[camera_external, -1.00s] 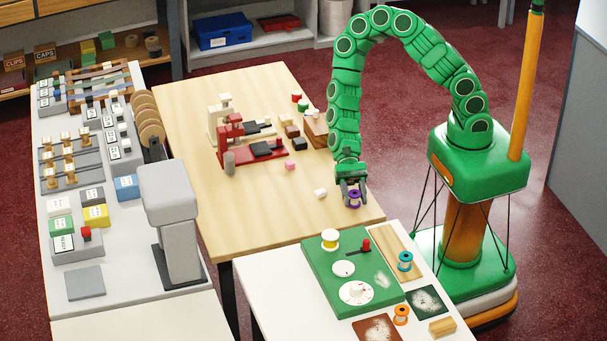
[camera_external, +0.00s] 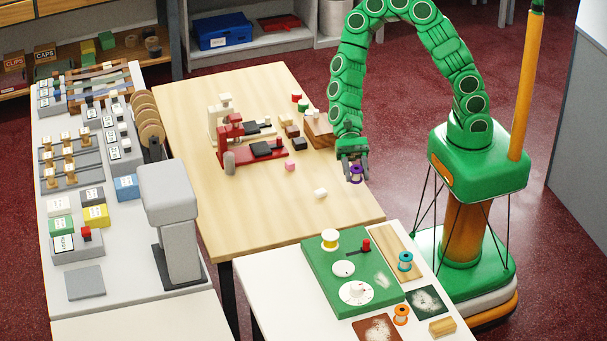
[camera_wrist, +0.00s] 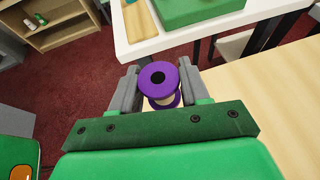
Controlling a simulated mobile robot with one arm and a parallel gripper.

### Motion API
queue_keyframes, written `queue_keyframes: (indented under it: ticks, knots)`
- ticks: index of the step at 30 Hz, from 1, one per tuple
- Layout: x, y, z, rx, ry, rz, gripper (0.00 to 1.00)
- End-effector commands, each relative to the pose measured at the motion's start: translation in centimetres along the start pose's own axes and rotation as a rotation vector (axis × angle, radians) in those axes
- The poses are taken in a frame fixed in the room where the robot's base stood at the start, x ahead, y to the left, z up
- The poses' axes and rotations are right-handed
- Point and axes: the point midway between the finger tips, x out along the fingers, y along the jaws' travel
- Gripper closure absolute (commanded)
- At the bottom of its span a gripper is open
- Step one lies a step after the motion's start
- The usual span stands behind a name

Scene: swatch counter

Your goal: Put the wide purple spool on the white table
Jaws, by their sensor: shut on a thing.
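The wide purple spool (camera_external: 356,174) is held upright in my gripper (camera_external: 354,170), above the right edge of the wooden table. In the wrist view the spool (camera_wrist: 159,85) sits between the two grey fingers of my gripper (camera_wrist: 160,92), with its purple top flange and dark centre hole showing. The gripper is shut on it. The white table (camera_external: 262,279) stands at the front, nearer the camera than the gripper. Its edge also shows at the top of the wrist view (camera_wrist: 150,46). The spool is apart from the white table.
The wooden table (camera_external: 260,220) holds small blocks and red and cream devices. Bare white surface shows at the left front.

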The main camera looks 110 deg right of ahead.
Motion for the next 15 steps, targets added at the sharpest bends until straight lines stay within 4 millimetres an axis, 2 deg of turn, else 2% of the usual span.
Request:
queue_keyframes:
  ticks: [5,8,11,15]
  knots:
    - [-0.1,-0.2,0.1,0.003,0.0,-0.007,0.83]
    - [-0.4,-1.1,0.3,0.014,0.0,-0.035,0.83]
    - [-1.0,-3.0,0.6,0.036,0.001,-0.091,0.83]
    - [-2.5,-6.5,1.3,0.08,0.004,-0.202,0.83]
